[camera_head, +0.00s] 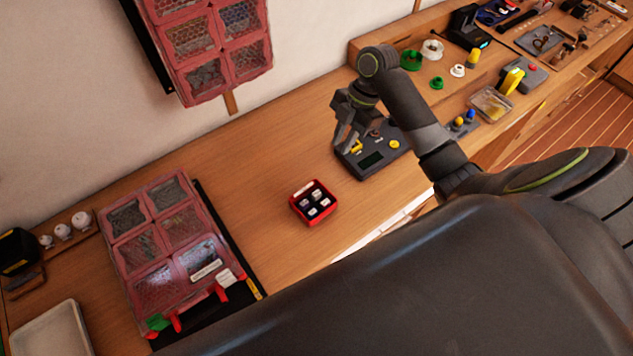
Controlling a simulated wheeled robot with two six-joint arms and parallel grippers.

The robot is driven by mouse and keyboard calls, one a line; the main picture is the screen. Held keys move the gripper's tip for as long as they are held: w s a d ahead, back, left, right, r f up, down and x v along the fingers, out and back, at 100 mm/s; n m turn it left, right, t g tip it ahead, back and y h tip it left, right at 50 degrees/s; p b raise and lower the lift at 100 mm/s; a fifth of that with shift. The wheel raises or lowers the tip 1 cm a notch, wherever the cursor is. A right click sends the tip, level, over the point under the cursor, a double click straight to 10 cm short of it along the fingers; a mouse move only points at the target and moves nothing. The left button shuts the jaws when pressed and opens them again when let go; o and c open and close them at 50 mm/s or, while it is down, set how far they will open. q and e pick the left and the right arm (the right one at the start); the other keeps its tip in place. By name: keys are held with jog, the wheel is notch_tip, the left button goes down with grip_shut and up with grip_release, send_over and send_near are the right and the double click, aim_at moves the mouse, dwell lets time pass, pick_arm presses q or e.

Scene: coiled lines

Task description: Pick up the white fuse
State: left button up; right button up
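A small red box (313,203) sits on the wooden bench near the middle of the view. Several small whitish pieces (312,198) lie in its dark inside; they look like fuses, but they are too small to tell apart. My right gripper (347,139) points down over the left end of a dark device with a screen (369,162), up and to the right of the red box. Its fingers look apart, with nothing clearly held between them. A yellow part on the device shows close to the fingertips. My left gripper is not in view.
Green and white spools (432,50) and a clear tray (490,104) lie at the right. Bare bench (255,165) surrounds the red box.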

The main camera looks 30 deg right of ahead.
send_near(318, 192)
jog(key=f+b, duration=0.1)
jog(key=b, duration=0.2)
jog(key=f+b, duration=0.1)
jog(key=b, duration=0.1)
jog(key=shift+a+f+n, duration=0.25)
jog(key=shift+f+n, duration=0.05)
jog(key=b+x, duration=0.5)
jog(key=x, duration=0.1)
jog(key=shift+s+a+b, duration=0.1)
jog(key=shift+a+b, duration=0.1)
jog(key=shift+b, duration=0.2)
grip_shut()
